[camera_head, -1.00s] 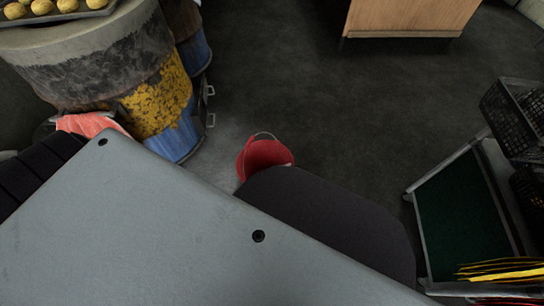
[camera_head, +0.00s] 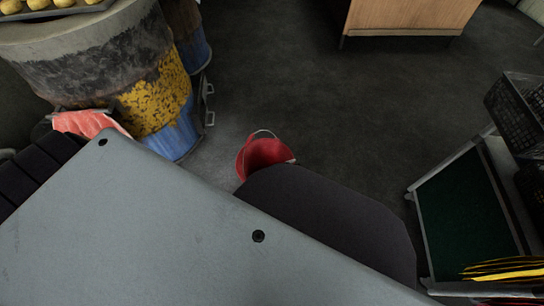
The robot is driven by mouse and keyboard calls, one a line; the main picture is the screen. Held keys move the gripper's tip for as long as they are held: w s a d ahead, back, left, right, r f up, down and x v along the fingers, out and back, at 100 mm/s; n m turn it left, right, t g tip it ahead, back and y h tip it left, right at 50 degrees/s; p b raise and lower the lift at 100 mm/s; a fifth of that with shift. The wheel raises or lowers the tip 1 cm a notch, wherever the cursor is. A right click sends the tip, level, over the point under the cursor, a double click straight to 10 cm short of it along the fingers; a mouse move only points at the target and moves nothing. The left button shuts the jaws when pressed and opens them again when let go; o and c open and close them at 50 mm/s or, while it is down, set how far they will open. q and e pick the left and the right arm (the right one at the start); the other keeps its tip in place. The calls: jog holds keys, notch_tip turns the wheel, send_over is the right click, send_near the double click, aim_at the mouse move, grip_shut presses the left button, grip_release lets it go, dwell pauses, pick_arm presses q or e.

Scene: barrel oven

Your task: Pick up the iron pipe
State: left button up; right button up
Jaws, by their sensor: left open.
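I cannot make out the iron pipe anywhere in the head view. My own broad grey panel and a dark rounded part of my body cover the lower left and middle, and may hide it. My left gripper is at best partly in view at the left, where dark parts crowd beside the barrel oven (camera_head: 85,62). Its fingertips cannot be picked out clearly and nothing is seen held in it; it is open. My right gripper is not in view.
A tray of round yellow items (camera_head: 62,12) rests on the barrel oven. A pinkish-red cloth-like thing (camera_head: 85,122) lies by its side. A red bucket (camera_head: 262,157) stands on the floor. A wooden cabinet (camera_head: 410,16) and green-topped cart (camera_head: 465,220) border open floor.

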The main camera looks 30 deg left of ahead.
aim_at(295, 167)
pick_arm(q)
jog(key=shift+w+d+f+b, duration=0.1)
jog(key=shift+w+f+b, duration=0.25)
jog(key=shift+w+f, duration=0.2)
jog(key=shift+b+x, duration=0.35)
jog(key=shift+x, duration=0.65)
jog(key=shift+r, duration=0.1)
grip_shut()
